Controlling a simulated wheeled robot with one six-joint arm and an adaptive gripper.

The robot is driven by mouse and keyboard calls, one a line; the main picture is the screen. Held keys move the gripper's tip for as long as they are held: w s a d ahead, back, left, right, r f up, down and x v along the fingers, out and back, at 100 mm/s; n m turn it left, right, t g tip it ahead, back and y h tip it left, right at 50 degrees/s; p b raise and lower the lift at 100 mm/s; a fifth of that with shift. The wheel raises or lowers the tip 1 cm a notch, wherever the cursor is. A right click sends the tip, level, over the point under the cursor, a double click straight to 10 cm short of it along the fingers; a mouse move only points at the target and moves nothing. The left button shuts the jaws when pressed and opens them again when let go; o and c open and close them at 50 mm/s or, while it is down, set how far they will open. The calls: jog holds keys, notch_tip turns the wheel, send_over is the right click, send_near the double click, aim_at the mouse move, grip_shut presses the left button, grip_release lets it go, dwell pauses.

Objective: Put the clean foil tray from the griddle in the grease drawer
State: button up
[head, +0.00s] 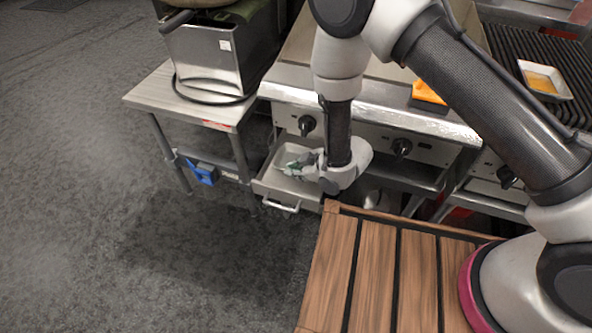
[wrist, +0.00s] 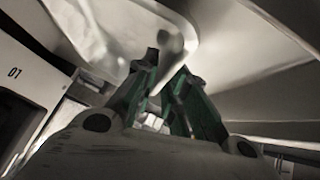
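The grease drawer (head: 278,192) is pulled out below the griddle (head: 378,92), with its handle towards the floor. My gripper (head: 294,168) is low at the drawer's opening, its green fingers pointing left. In the wrist view the two fingers (wrist: 168,70) lean towards each other with a narrow gap at the tips. A pale, round-edged metal surface lies just beyond and between the tips; I cannot tell whether it is the clean foil tray or the drawer.
A shallow tray with yellow-brown contents (head: 545,80) lies on the ribbed grill at the right. An orange item (head: 428,93) rests at the griddle's front edge. A side table (head: 150,95) with a steel appliance (head: 212,60) stands left of the drawer. Open floor lies at the left.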

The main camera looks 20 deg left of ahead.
jog(key=shift+d+r, duration=0.2)
jog(key=shift+r, duration=0.15)
jog(key=v, duration=1.1)
jog(key=shift+r, duration=0.15)
jog(key=shift+s+d, duration=0.1)
jog(key=shift+d, duration=0.05)
